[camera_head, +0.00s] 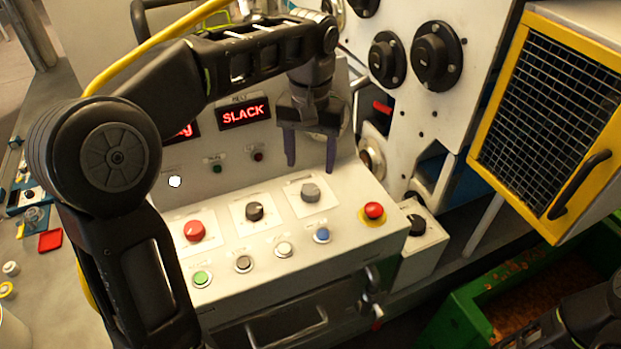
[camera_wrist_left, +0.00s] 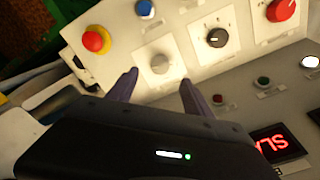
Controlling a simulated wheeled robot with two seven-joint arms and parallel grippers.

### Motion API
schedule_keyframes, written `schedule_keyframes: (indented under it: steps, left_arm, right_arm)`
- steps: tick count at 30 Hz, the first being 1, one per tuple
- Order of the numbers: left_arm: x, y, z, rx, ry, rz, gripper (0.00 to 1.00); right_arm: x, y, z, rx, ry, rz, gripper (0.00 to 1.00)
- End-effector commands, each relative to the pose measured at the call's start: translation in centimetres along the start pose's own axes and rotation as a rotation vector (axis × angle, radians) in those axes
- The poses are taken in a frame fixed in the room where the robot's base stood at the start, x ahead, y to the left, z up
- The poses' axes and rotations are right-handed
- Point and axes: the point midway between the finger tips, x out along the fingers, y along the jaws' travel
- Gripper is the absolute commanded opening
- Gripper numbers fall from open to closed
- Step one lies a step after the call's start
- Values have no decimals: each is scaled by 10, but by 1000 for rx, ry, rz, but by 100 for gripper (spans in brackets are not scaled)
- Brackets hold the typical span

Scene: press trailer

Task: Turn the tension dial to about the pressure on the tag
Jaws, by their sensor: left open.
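Three knobs stand in a row on the sloped panel (camera_head: 346,212): a red knob (camera_head: 194,231), a black knob (camera_head: 254,211) and a grey knob (camera_head: 310,192). I cannot read their labels, so I cannot tell which is the tension dial. A display (camera_head: 243,115) reads SLACK in red. My left gripper (camera_head: 311,165) points down above the panel, open and empty, near the grey knob. In the left wrist view the grey knob (camera_wrist_left: 159,64) shows just beyond the gap between the fingertips (camera_wrist_left: 158,79). I cannot make out a pressure tag.
A red mushroom button (camera_head: 374,211) sits right of the knobs. Green, black, white and blue buttons line the panel's front. A black dial (camera_head: 415,224) is on a side box. A yellow-framed mesh door (camera_head: 549,118) and a green bin (camera_head: 466,322) stand at the right.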

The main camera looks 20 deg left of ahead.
Motion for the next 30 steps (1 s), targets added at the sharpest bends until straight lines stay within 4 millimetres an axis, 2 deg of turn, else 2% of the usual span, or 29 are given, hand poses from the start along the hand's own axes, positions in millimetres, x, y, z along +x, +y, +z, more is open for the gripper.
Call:
schedule_keyframes:
  steps: [5,12,14,21,30]
  left_arm:
    - [6,0,0,0,-1,0,59]
    - [35,0,0,0,-2,0,59]
    - [37,0,0,0,-4,-1,59]
    - [71,0,0,1,-3,-1,59]
    - [79,0,0,0,0,0,59]
  right_arm:
    - [5,1,0,-1,2,-1,36]
    - [29,7,-2,-5,10,-8,36]
    - [20,4,-1,-4,9,-7,36]
    - [14,2,-1,-4,7,-6,36]
    - [14,3,-1,-3,7,-5,36]
